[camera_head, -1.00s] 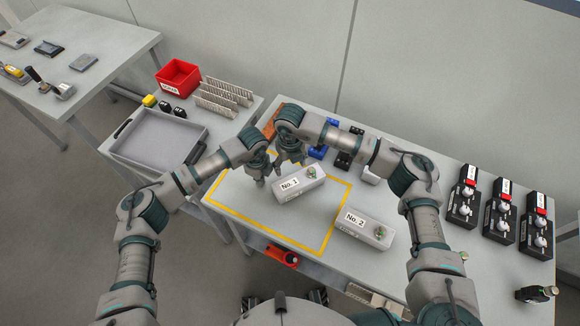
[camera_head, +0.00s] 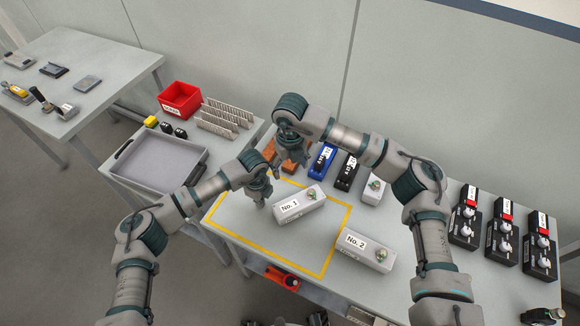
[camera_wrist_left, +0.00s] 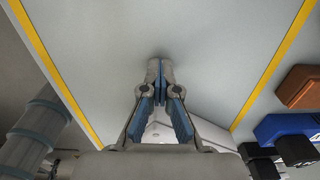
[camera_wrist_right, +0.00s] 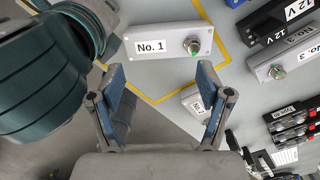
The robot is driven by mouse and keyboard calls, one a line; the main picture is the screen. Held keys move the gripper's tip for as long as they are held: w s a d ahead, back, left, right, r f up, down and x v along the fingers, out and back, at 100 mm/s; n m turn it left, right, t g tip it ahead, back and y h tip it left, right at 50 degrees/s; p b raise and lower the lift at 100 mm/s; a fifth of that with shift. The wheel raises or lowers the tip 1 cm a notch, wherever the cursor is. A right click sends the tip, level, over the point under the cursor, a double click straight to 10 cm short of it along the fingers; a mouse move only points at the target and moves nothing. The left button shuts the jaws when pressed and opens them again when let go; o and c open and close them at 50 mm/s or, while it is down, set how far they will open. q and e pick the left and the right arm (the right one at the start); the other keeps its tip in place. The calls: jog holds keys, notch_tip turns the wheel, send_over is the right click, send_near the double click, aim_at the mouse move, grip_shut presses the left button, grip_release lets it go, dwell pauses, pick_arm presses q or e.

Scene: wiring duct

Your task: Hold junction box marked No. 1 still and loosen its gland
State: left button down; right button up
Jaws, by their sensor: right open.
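The junction box No. 1 (camera_head: 300,208) is a pale grey block inside the yellow outline. Its metal gland with a green centre (camera_head: 312,195) sits on top near the right end. The right wrist view shows the box (camera_wrist_right: 155,62) and gland (camera_wrist_right: 193,46) clearly. My left gripper (camera_head: 261,203) is low by the box's left end; in the left wrist view its fingertips (camera_wrist_left: 160,70) are together with nothing visible between them. My right gripper (camera_head: 293,162) is open and empty, beyond and above the box, apart from the gland; its fingers frame bare table in its wrist view (camera_wrist_right: 160,75).
Box No. 2 (camera_head: 363,251) lies right of the yellow outline (camera_head: 325,265). Blue (camera_head: 321,161), black (camera_head: 346,172) and pale (camera_head: 373,191) blocks stand behind. Black units with red switches (camera_head: 500,234) fill the right end. A grey tray (camera_head: 160,163) and red bin (camera_head: 180,100) are left.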

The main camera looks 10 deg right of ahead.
notch_tip(320, 180, up, 7)
dwell(0.6)
jog(key=shift+f, duration=0.15)
dwell(0.7)
jog(key=shift+c, duration=1.3)
jog(key=shift+d+f+m, duration=0.25)
jog(key=shift+d+m, duration=0.05)
jog(key=shift+c, duration=0.6)
jog(key=m, duration=0.6)
send_over(312, 192)
notch_tip(312, 192, down, 6)
jog(key=shift+m, duration=0.3)
notch_tip(312, 192, down, 11)
jog(key=shift+w+a+f, duration=0.1)
jog(key=shift+f, duration=0.5)
grip_shut()
